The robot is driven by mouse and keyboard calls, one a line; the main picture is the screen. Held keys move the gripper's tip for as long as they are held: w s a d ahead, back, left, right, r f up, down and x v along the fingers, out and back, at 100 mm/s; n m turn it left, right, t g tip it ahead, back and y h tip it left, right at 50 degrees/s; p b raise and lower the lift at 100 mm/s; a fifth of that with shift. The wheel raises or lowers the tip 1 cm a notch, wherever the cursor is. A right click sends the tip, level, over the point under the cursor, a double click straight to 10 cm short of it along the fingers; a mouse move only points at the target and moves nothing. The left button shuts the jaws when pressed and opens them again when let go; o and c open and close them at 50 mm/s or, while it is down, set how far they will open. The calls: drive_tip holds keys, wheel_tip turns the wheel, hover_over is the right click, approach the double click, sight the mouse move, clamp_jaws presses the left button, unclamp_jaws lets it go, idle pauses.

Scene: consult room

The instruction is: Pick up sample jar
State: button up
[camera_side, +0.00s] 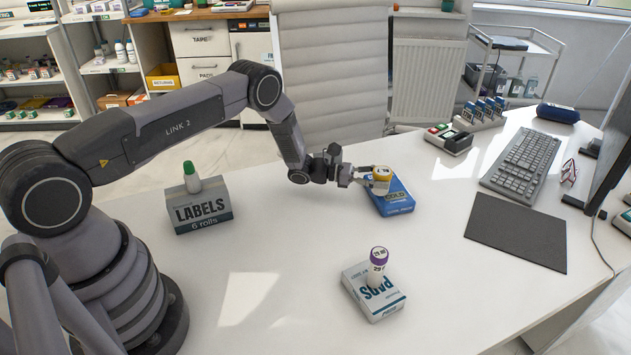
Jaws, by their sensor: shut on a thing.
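The sample jar (381,187), small and white with a yellow-orange top, is upright over a blue box (399,204) on the white table. My gripper (377,180) reaches it from the left and is shut on it, with the fingers at its sides. The fingers hide part of the jar. I cannot tell whether the jar's base touches the box.
A green-capped bottle (191,178) stands on a LABELS box (199,206) at left. A keyboard (520,165), dark mat (517,232) and monitor (612,125) are at right. The middle table is clear.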

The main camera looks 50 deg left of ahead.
drive_tip(key=s+a+r, duration=0.2)
drive_tip(key=s+r, duration=1)
drive_tip(key=s, duration=0.1)
hover_over(390, 195)
wheel_tip(390, 195, down, 10)
drive_tip(key=shift+f, duration=1.5)
drive_tip(key=shift+f, duration=0.1)
drive_tip(key=o, duration=1.2)
